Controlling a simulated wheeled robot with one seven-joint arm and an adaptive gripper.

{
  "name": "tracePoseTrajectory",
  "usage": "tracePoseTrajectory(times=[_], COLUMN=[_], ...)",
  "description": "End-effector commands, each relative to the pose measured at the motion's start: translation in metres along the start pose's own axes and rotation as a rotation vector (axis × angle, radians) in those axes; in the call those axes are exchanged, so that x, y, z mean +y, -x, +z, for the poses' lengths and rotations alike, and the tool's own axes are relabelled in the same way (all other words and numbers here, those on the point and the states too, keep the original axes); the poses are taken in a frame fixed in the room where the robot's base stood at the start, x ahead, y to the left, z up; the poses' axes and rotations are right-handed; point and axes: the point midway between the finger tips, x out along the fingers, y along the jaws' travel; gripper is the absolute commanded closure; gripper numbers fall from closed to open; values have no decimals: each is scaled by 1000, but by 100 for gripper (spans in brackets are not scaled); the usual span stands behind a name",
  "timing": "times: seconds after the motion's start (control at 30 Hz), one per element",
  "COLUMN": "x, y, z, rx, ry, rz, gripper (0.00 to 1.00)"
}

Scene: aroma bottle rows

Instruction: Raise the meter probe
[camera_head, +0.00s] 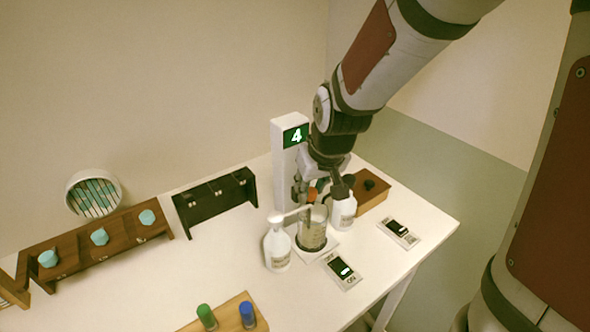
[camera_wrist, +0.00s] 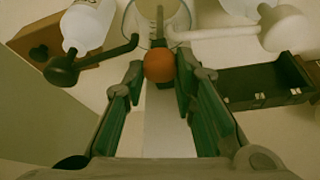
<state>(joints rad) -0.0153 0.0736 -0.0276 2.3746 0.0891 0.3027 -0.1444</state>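The meter is a white post (camera_head: 284,163) with a green display (camera_head: 295,135) reading 4. An orange ball knob (camera_head: 311,195), likely the probe's handle, stands above a glass beaker (camera_head: 312,238). The beaker sits on a pale base in front of the post. My gripper (camera_wrist: 159,72) reaches down from above, its green-padded fingers on either side of the orange ball (camera_wrist: 159,65). The fingers are apart, with narrow gaps beside the ball, so it looks open. The probe below the ball is mostly hidden. The beaker's rim (camera_wrist: 186,15) shows beyond the ball in the wrist view.
White pump bottles stand close on both sides of the beaker, left (camera_head: 277,250) and right (camera_head: 343,212). Two switch panels (camera_head: 342,271) (camera_head: 399,233) lie in front and right. A black rack (camera_head: 214,200) and wooden rack (camera_head: 120,236) stand left. Green and blue vials (camera_head: 206,316) (camera_head: 247,314) stand in front.

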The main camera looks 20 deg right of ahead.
Motion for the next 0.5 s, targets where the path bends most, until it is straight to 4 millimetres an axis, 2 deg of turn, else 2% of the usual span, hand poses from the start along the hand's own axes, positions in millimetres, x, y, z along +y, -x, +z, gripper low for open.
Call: tracePoseTrajectory(times=[0.23,0.5], x=[0,0], y=[8,57], z=[-3,-21], rx=[2,5], ry=[0,0], rz=[0,0], gripper=[100,100])
